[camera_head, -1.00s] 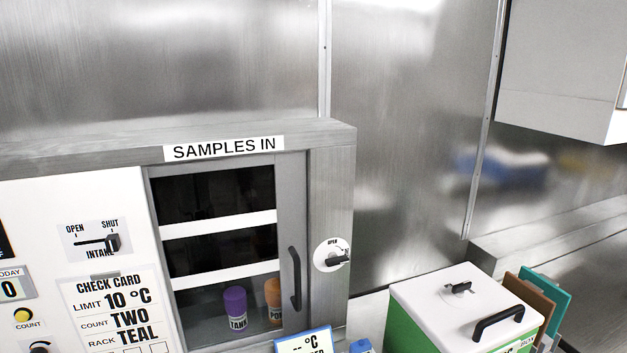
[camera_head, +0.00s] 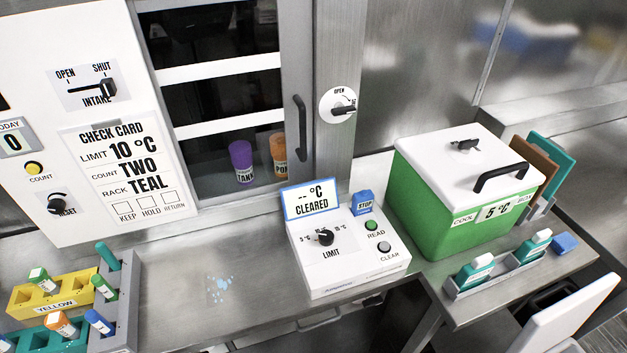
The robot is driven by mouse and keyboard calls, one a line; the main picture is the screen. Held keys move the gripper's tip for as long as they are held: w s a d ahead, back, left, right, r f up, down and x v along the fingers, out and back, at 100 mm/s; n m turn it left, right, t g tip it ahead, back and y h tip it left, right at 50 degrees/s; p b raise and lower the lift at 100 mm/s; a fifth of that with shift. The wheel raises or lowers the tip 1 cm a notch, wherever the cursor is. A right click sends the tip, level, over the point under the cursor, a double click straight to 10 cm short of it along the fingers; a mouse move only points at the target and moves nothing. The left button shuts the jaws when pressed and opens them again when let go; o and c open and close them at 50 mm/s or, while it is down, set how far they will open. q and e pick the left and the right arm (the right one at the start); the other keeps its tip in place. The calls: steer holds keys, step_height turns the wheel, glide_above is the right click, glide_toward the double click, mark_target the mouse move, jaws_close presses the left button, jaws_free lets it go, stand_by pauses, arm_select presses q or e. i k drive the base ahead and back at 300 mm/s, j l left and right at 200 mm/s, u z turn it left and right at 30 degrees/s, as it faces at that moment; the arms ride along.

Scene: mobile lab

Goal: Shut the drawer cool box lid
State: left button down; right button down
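A green cool box (camera_head: 440,215) with a white lid (camera_head: 465,160) stands on the steel counter at the right. Its lid lies flat on top, with a black handle (camera_head: 500,177) and a small black latch (camera_head: 466,145). Its front label reads "COOL 5 °C BOX". A white tilted panel (camera_head: 572,318) shows at the lower right edge, below the counter; it could be a raised lid, but I cannot tell, as the picture edge cuts it off. A dark opening is partly visible beside it. Neither gripper is in view.
A reader (camera_head: 350,250) showing "CLEARED" stands left of the cool box. Yellow (camera_head: 45,290) and teal racks are at lower left. The mid-left counter is clear except for blue spots.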

mark_target(549, 327)
steer(key=k+l, duration=0.1)
steer(key=k, duration=0.4)
steer(key=k+l, duration=0.15)
steer(key=k, duration=0.3)
steer(key=k+z, duration=0.1)
steer(key=z, duration=0.8)
steer(key=k+l+z, duration=0.1)
steer(key=z, duration=0.4)
steer(key=l+z, duration=0.15)
steer(key=z, duration=0.3)
steer(key=i+j+u, duration=0.2)
steer(key=i+j, duration=0.45)
steer(key=j, duration=0.1)
